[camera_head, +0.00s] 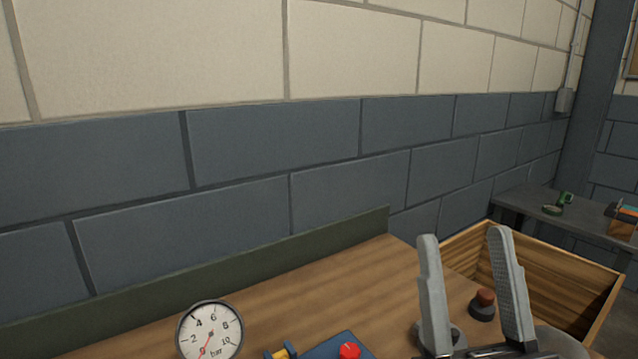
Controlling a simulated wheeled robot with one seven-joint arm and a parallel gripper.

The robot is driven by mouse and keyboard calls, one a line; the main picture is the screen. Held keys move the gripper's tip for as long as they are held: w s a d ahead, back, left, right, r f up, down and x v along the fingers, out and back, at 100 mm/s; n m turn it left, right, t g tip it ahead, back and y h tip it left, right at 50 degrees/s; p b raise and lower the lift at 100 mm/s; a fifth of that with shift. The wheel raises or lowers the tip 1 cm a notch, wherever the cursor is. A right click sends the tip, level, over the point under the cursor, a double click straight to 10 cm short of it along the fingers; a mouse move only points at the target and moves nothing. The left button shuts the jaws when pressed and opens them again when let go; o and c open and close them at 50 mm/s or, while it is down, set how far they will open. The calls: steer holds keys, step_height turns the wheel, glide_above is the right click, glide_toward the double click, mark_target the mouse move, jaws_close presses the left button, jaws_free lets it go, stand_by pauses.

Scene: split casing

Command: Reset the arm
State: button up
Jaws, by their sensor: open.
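My gripper (463,240) stands at the lower right of the head camera view, its two grey fingers pointing up and spread apart. Nothing is held between the fingers. Behind them, the wooden workbench (330,290) shows, and the gripper's base is cut off by the bottom edge. The rest of my arm is out of view.
A pressure gauge (209,330), a red knob (349,350) on a blue part and a dark piece with a brown top (483,304) are on or above the bench. An open wooden crate (560,268) stands at right. A side table (535,202) is behind.

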steer(key=s+d+f+m+g+h+p, duration=0.1)
steer(key=s+d+f+m+g+h, duration=0.25)
steer(key=f, duration=0.65)
steer(key=s+d+f+m+g+h+p, duration=0.1)
steer(key=s+d+f+m+g+h, duration=0.25)
steer(key=f, duration=0.55)
steer(key=s+f+n+g+y+p, duration=0.1)
steer(key=s+f+n+g, duration=0.1)
steer(key=s+f, duration=0.3)
steer(key=s+f+n+g+y+p, duration=0.1)
steer(key=s+f+g, duration=0.4)
steer(key=s, duration=0.9)
steer(key=shift+f+n+p, duration=0.4)
steer(key=shift+n, duration=0.1)
